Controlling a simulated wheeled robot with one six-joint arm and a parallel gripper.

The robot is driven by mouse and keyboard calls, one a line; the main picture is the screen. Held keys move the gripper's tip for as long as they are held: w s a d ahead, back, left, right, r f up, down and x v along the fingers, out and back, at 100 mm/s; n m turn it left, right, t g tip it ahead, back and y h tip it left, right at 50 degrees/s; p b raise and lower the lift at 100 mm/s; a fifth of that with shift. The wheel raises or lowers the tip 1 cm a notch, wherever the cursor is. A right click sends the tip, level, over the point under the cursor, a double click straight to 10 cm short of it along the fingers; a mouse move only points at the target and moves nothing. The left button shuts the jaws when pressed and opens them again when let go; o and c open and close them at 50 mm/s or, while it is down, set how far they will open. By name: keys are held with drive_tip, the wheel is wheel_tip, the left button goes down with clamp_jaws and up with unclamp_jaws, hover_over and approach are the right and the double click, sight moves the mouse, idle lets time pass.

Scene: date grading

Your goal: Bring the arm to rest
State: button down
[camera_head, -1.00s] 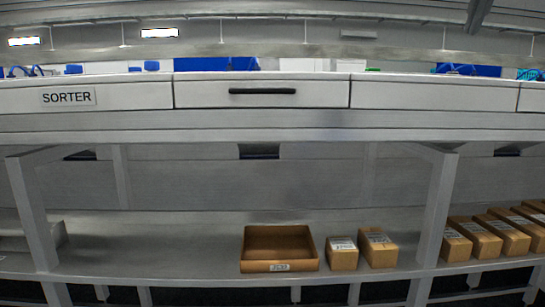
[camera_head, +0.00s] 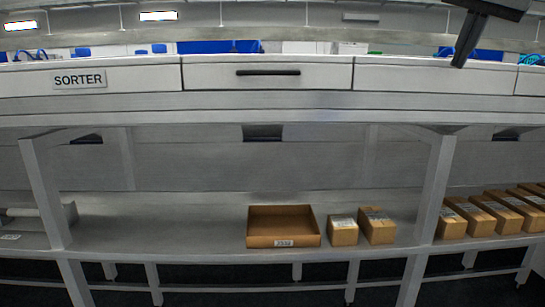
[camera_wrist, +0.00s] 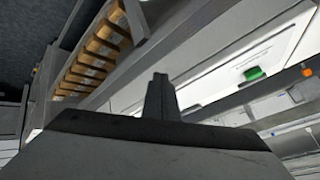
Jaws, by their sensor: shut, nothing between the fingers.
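My gripper (camera_head: 470,38) hangs into the upper right of the head view, in front of the bench's top edge. Its dark fingers are together and hold nothing. In the wrist view my gripper (camera_wrist: 161,84) points away from the camera with its fingers shut, over a tilted view of the bench and the shelf boxes. The fingers touch nothing that I can see. Most of the arm is outside the head view.
A bench front labelled SORTER (camera_head: 80,79) has a drawer with a black handle (camera_head: 268,73). The shelf below holds an open cardboard tray (camera_head: 315,240), two small boxes (camera_head: 377,226) beside it and a row of boxes (camera_head: 480,217) at right. The shelf's left part is mostly bare.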

drive_tip(key=s+a+f+n+g+y, duration=0.1)
drive_tip(key=s+a+f+n, duration=0.2)
drive_tip(key=f, duration=1.4)
drive_tip(key=s+a+f+n+g, duration=0.1)
drive_tip(key=s+a+f+n, duration=0.2)
drive_tip(key=s+f, duration=0.6)
drive_tip(key=s+a+f+n+g+y, duration=0.1)
drive_tip(key=s+a+f+n, duration=0.2)
drive_tip(key=f, duration=2.3)
drive_tip(key=s+n, duration=0.1)
drive_tip(key=s, duration=0.3)
drive_tip(key=shift+a+f+y, duration=0.2)
drive_tip(key=shift+y, duration=0.1)
drive_tip(key=shift+a, duration=0.15)
